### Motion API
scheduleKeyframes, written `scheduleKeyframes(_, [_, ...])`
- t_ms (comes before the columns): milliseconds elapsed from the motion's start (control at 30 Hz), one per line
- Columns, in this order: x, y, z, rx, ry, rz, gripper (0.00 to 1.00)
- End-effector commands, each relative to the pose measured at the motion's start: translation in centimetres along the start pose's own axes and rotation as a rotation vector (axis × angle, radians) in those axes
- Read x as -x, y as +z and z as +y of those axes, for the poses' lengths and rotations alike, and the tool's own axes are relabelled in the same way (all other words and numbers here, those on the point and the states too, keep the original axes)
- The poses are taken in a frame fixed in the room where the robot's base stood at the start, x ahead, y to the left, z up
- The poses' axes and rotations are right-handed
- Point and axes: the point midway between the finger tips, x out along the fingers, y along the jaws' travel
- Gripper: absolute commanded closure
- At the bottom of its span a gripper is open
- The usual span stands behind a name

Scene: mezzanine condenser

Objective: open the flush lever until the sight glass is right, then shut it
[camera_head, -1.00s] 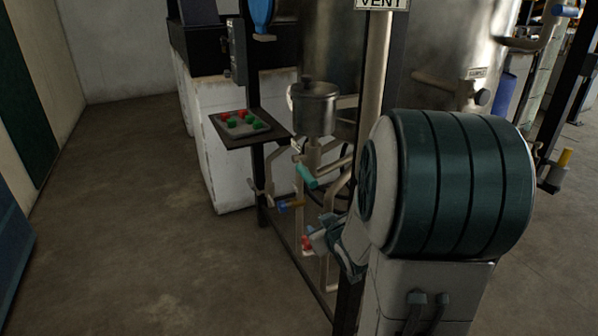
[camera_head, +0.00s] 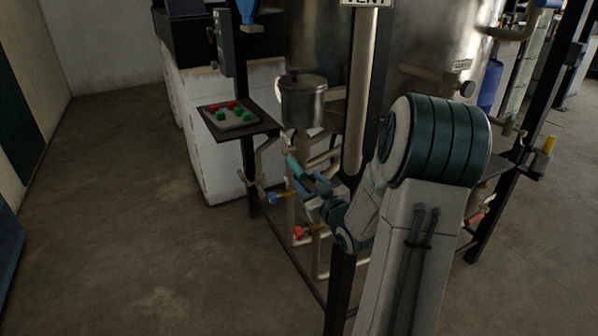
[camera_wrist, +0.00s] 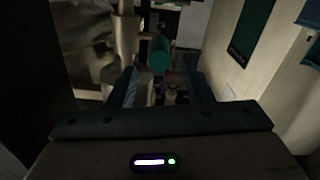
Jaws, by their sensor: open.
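Several coloured valve handles sit on the pipework below a steel pot (camera_head: 303,102). They are a teal handle (camera_head: 294,166), a blue one (camera_head: 274,198) and a red one (camera_head: 298,232). No label shows which is the flush lever. My gripper (camera_head: 310,186) is just below and right of the teal handle. In the wrist view my open gripper (camera_wrist: 165,84) has the teal handle (camera_wrist: 160,52) ahead, between the lines of its two fingers. Whether they touch it, I cannot tell. I cannot make out a sight glass.
A tray with red and green buttons (camera_head: 232,116) is left of the pot. A dark upright post (camera_head: 349,250) and a pale vertical pipe (camera_head: 362,100) stand close to my arm. Large steel tanks (camera_head: 430,50) are behind. The floor at left (camera_head: 120,230) is clear.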

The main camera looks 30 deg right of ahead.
Motion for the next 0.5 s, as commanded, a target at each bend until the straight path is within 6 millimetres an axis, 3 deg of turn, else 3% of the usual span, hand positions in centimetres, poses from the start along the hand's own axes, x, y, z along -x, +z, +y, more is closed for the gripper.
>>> scheduleKeyframes(200, [-4.2,0.0,-0.1,-0.002,0.000,0.001,0.54])
scheduleKeyframes(500, [-6.5,0.0,0.0,0.000,0.000,-0.001,0.54])
